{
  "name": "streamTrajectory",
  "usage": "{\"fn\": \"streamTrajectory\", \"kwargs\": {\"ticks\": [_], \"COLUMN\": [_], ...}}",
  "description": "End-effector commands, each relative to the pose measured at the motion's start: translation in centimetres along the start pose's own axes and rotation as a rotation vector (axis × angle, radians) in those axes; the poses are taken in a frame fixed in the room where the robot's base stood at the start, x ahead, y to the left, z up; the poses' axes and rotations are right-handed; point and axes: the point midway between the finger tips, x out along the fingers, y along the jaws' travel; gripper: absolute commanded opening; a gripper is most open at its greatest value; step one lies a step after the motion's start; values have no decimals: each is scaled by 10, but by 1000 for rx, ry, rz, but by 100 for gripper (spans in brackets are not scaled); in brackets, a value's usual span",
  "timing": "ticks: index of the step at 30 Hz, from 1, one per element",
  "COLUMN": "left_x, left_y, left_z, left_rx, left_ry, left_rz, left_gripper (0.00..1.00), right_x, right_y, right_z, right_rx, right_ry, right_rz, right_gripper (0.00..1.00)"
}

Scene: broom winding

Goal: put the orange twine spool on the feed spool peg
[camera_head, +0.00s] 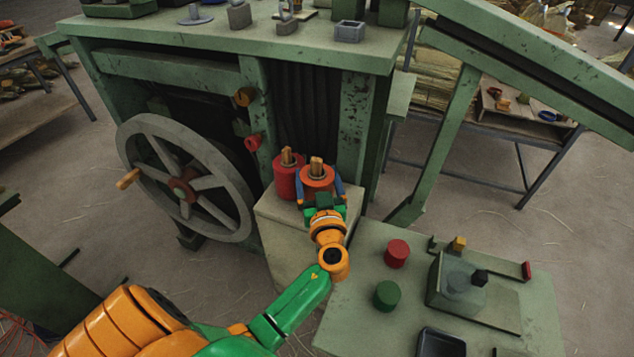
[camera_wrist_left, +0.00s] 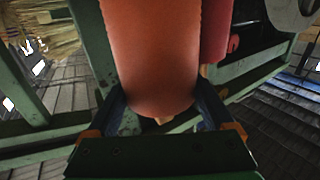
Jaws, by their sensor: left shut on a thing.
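The orange twine spool (camera_head: 317,180) stands about upright above or on the pale block (camera_head: 280,237) in front of the green machine. My left gripper (camera_head: 320,188) is shut on it, one blue finger on each side. The spool also fills the middle of the left wrist view (camera_wrist_left: 158,60). A wooden piece (camera_head: 316,164) sticks up from its top; I cannot tell if this is the feed spool peg or a core. The spool's underside is hidden. A red spool (camera_head: 286,180) with a similar wooden top stands close to its left. My right gripper is not in view.
A spoked handwheel (camera_head: 212,170) with a wooden handle is on the machine to the left. At the lower right, a green table (camera_head: 350,305) bears a red cylinder (camera_head: 397,253), a green cylinder (camera_head: 387,295), a fixture (camera_head: 460,285) and a dark tray (camera_head: 440,343).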

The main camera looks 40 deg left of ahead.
Motion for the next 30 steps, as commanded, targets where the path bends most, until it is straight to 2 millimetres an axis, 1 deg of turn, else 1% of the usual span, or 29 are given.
{"fn": "streamTrajectory", "kwargs": {"ticks": [1,5,8,12,14,18,22,23,24,30], "left_x": [0,-7,-16,-34,-45,-66,-82,-83,-85,-93], "left_y": [0,-7,-17,-37,-48,-72,-89,-91,-93,-101], "left_z": [-10,-25,-41,-73,-77,-91,-103,-108,-111,-114], "left_rx": [-4,-3,-5,-6,-3,-1,0,5,5,2], "left_ry": [3,2,2,3,0,0,0,-3,-3,0], "left_rz": [0,0,0,0,0,0,0,-2,-3,-1], "left_gripper": [2,2,2,2,2,2,2,2,2,2], "right_x": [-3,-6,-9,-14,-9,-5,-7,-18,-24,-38], "right_y": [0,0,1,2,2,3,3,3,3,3], "right_z": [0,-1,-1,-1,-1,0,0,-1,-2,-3], "right_rx": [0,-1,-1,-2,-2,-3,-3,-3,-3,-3], "right_ry": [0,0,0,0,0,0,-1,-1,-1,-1], "right_rz": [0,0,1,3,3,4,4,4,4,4], "right_gripper": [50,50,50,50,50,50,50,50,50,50]}}
